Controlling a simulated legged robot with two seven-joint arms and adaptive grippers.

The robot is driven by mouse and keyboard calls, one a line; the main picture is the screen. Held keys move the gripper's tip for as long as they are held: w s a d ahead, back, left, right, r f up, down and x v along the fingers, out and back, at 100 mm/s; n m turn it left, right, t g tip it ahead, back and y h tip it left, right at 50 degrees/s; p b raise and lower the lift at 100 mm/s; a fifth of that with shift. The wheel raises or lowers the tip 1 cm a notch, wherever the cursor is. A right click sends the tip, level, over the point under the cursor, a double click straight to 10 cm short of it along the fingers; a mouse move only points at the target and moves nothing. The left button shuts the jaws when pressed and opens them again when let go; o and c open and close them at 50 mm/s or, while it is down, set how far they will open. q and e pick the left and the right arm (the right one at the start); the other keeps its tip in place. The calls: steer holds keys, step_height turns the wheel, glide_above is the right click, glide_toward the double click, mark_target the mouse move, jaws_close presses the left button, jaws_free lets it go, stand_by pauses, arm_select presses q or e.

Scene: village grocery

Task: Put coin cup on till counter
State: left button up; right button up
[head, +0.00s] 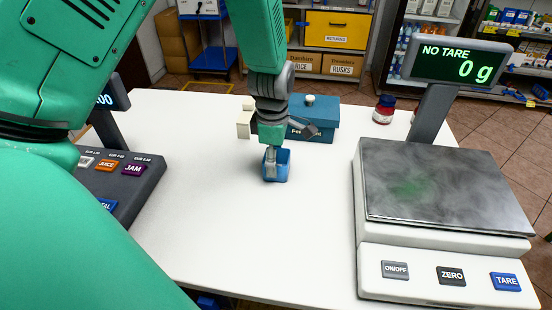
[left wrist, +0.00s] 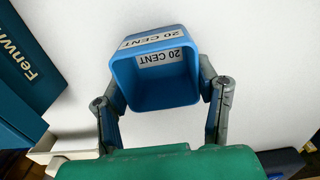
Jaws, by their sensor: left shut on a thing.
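The coin cup (head: 281,170) is a small blue square cup at the middle of the white till counter (head: 225,240). In the left wrist view the cup (left wrist: 160,95) shows its open mouth and "20 CENT" labels. My left gripper (head: 271,158) points down from above, shut on the cup, with one finger at each side of it. The cup is upright, at or very near the counter top; I cannot tell if its base touches. My right gripper is not in view.
Behind the gripper stands a teal box (head: 322,117) with a pale knob. A scale (head: 440,190) reading 0 g fills the right side. A dark till (head: 120,185) is at the left. A small red-lidded jar (head: 383,110) stands at the back. The counter front is clear.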

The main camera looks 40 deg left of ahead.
arm_select(q)
steer(key=o, duration=0.9)
steer(key=shift+s+a, duration=0.15)
steer(key=shift+a, duration=0.3)
steer(key=shift+d+r, duration=0.2)
steer(key=shift+d, duration=0.25)
steer(key=r, duration=0.4)
steer(key=shift+d, duration=0.4)
step_height(320, 180, up, 8)
steer(key=shift+a+f+p, duration=0.1)
steer(key=shift+a+p, duration=0.05)
steer(key=shift+p, duration=0.35)
steer(key=shift+a, duration=0.15)
